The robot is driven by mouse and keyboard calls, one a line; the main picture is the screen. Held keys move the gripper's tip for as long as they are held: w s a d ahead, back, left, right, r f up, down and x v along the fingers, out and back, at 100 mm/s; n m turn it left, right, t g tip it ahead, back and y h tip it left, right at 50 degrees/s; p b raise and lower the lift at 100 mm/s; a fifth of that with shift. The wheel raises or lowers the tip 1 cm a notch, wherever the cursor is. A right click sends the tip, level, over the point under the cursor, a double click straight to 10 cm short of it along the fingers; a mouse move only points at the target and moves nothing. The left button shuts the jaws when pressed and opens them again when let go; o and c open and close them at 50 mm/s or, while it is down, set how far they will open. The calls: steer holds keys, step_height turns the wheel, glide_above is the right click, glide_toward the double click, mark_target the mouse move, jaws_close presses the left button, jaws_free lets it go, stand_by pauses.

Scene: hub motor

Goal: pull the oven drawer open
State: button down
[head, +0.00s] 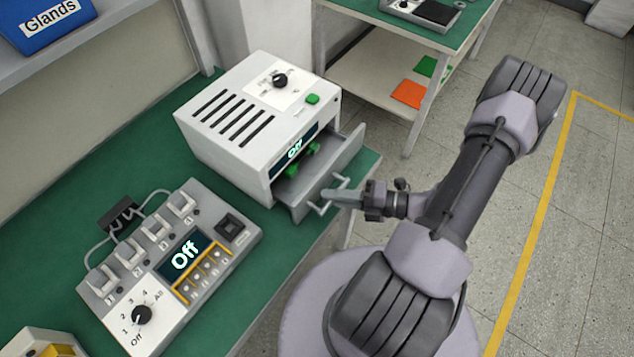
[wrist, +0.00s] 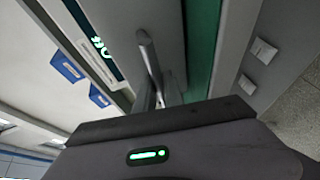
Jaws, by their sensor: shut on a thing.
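The oven (head: 250,115) is a white box with dark top slots, a knob, a green button and a display reading "Off". It stands on the green bench. Its grey drawer (head: 345,155) is pulled part way out, and green items (head: 300,160) show inside. My gripper (head: 335,196) is at the drawer's front, shut on the bar handle (head: 318,207). In the wrist view the handle (wrist: 148,55) runs up from the jaws, and the oven display shows at upper left.
A control box (head: 170,270) with switches and an "Off" display sits on the bench (head: 50,240) nearer me. A second bench (head: 470,30) stands behind, with orange and green plates on its lower shelf. Open floor lies to the right, beyond my arm.

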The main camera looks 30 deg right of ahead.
steer(key=s+d+p, duration=0.1)
steer(key=s+d, duration=0.2)
steer(key=s, duration=0.6)
steer(key=shift+d, duration=0.15)
steer(key=c, duration=1.5)
jaws_free()
steer(key=shift+o, duration=0.2)
steer(key=p+v, duration=0.3)
steer(key=v, duration=1.4)
steer(key=shift+s+r, duration=0.15)
steer(key=shift+d, duration=0.1)
